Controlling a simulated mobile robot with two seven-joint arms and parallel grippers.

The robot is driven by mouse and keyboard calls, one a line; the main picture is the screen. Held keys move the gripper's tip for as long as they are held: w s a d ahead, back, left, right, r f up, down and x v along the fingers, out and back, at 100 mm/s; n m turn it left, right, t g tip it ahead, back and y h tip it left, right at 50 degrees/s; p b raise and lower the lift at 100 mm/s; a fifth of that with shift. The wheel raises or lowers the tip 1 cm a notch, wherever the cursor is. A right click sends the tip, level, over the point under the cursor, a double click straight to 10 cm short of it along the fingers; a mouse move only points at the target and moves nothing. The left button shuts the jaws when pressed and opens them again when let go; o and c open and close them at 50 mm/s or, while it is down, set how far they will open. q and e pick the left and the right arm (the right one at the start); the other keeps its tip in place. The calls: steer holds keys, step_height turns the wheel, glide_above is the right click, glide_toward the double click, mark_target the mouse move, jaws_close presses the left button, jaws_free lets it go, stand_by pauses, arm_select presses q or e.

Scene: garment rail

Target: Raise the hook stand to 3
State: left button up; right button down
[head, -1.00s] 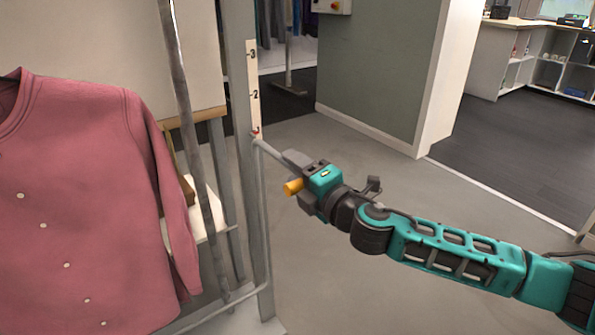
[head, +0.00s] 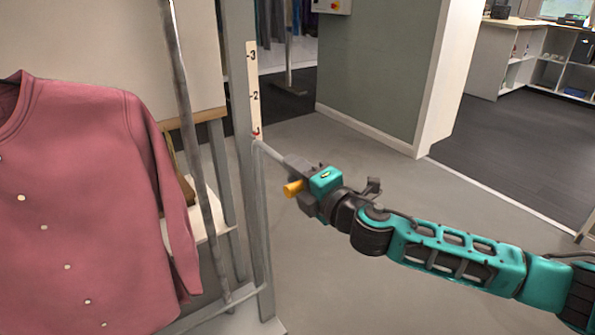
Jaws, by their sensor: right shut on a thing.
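The hook stand's thin grey rod (head: 266,215) rises beside the grey upright and bends at the top towards my right gripper. A white scale strip (head: 254,75) on the upright shows the numbers 2 and 3. A small red mark (head: 256,133) sits below the 2, at the level of the rod's bend. My right gripper (head: 296,168) is shut on the hook stand at the end of its bent top. A short orange cylinder (head: 293,188) shows beside the fingers; I cannot tell what it belongs to. My left gripper is out of view.
A pink buttoned garment (head: 85,200) hangs at the left. A slanted metal pole (head: 187,110) stands between it and the grey upright (head: 240,60). A green wall (head: 375,70) stands behind. The grey floor right of the stand is clear.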

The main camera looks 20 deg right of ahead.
step_height(320, 180, up, 9)
steer(key=p, duration=0.8)
steer(key=shift+w, duration=0.1)
arm_select(q)
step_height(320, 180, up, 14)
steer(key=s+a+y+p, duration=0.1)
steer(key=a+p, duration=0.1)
steer(key=p, duration=0.7)
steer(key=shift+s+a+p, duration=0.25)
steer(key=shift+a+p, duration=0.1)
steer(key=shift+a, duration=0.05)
arm_select(e)
step_height(320, 180, up, 10)
steer(key=c, duration=0.9)
jaws_free()
steer(key=shift+c, duration=0.2)
steer(key=shift+o, duration=0.6)
steer(key=shift+f, duration=0.2)
